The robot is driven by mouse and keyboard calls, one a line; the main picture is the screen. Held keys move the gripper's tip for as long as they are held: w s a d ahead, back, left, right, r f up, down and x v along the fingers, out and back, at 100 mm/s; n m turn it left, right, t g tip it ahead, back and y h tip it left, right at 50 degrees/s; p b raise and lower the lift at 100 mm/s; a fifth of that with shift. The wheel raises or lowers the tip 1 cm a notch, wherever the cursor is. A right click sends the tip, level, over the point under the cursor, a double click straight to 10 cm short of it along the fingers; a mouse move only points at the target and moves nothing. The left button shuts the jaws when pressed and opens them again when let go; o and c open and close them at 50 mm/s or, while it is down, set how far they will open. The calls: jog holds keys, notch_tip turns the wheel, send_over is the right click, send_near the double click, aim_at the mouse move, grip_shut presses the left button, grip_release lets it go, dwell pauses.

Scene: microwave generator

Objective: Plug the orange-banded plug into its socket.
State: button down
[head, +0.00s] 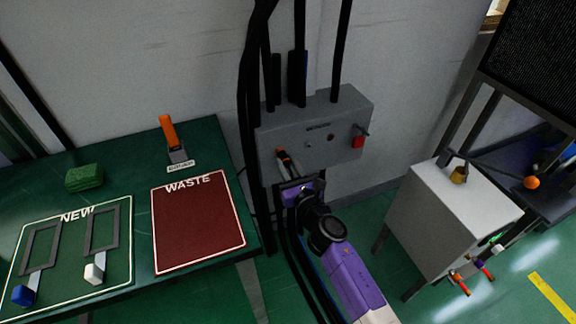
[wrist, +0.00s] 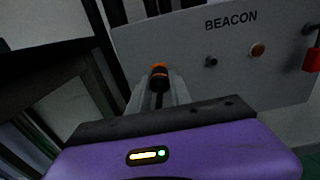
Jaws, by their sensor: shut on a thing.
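My gripper (head: 287,166) is shut on the orange-banded plug (head: 282,153), in front of the lower left of a grey box (head: 335,125) on the wall. In the wrist view the plug (wrist: 159,76) is dark with an orange band, held between the two grey fingers (wrist: 160,92). It lies close to the front face of the box, left of the BEACON label. Its socket is not visible; the plug and fingers may hide it. I cannot tell whether the plug touches the box.
The box carries a dark knob (wrist: 211,62), an amber button (wrist: 257,49) and a red part (head: 358,141) at right. Black cables (head: 258,60) run above and beside it. A green table (head: 215,140) stands left; a white cabinet (head: 440,225) with hanging coloured plugs stands right.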

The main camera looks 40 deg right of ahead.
aim_at(289, 167)
jog(key=shift+w+d, duration=0.1)
jog(key=shift+w, duration=0.35)
jog(key=c, duration=1.1)
grip_release()
jog(key=shift+s, duration=0.1)
jog(key=v, duration=0.7)
jog(key=shift+s+r, duration=0.1)
jog(key=shift+s, duration=0.2)
